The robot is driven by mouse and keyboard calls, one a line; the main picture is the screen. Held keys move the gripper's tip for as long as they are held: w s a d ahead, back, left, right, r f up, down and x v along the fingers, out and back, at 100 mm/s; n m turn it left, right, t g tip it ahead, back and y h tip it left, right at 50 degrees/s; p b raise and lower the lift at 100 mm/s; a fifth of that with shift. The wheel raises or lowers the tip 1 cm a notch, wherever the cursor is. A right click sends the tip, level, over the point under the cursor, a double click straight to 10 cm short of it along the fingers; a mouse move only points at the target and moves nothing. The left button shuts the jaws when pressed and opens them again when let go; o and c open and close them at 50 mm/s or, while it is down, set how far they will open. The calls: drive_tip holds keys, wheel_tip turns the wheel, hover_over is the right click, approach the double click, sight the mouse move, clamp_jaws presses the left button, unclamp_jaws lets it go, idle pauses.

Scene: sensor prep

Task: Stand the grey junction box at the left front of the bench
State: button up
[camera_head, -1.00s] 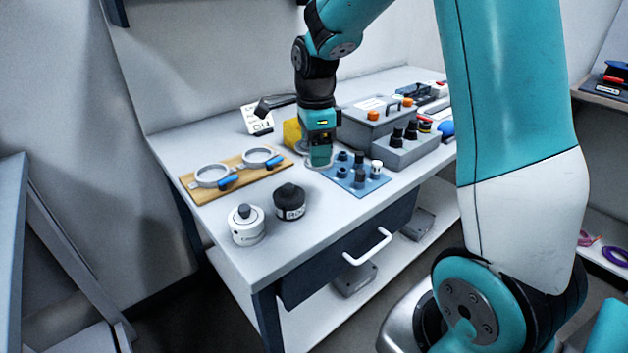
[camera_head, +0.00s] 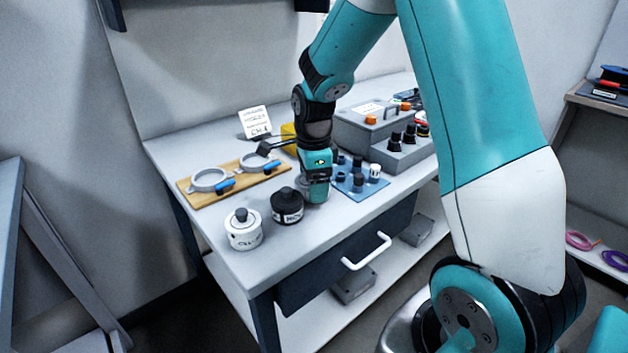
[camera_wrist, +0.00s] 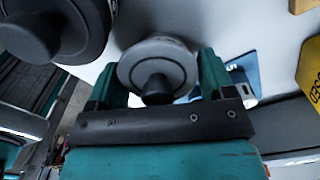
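The grey junction box (camera_wrist: 140,62), round with a dark knob on top, sits between the two fingers of my gripper (camera_wrist: 158,80) in the wrist view. The fingers press against its sides, so my gripper appears shut on it. In the head view my gripper (camera_head: 317,190) is low over the front part of the bench (camera_head: 225,262), just right of a black round box (camera_head: 288,206); the grey box is mostly hidden there. I cannot tell whether its base touches the bench. The black box also shows close by in the wrist view (camera_wrist: 75,40).
A white round box (camera_head: 244,232) stands at the front left, beside the black one. A wooden board (camera_head: 200,198) with two rings lies behind them. A blue plate (camera_head: 352,192) with small knobbed parts lies right of my gripper. The front left corner is bare.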

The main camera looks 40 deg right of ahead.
drive_tip(key=shift+o, duration=1)
drive_tip(key=shift+r, duration=0.1)
wheel_tip(320, 180, up, 12)
drive_tip(key=shift+p, duration=0.9)
drive_tip(key=s+a+r+n+y, duration=0.1)
drive_tip(key=s+a+n+y, duration=0.1)
drive_tip(key=s+a+n, duration=0.9)
drive_tip(key=s+a+r+n+y, duration=0.1)
drive_tip(key=s+a+n+y, duration=0.1)
drive_tip(key=s+a+n, duration=0.9)
drive_tip(key=n, duration=0.8)
drive_tip(key=shift+r, duration=0.25)
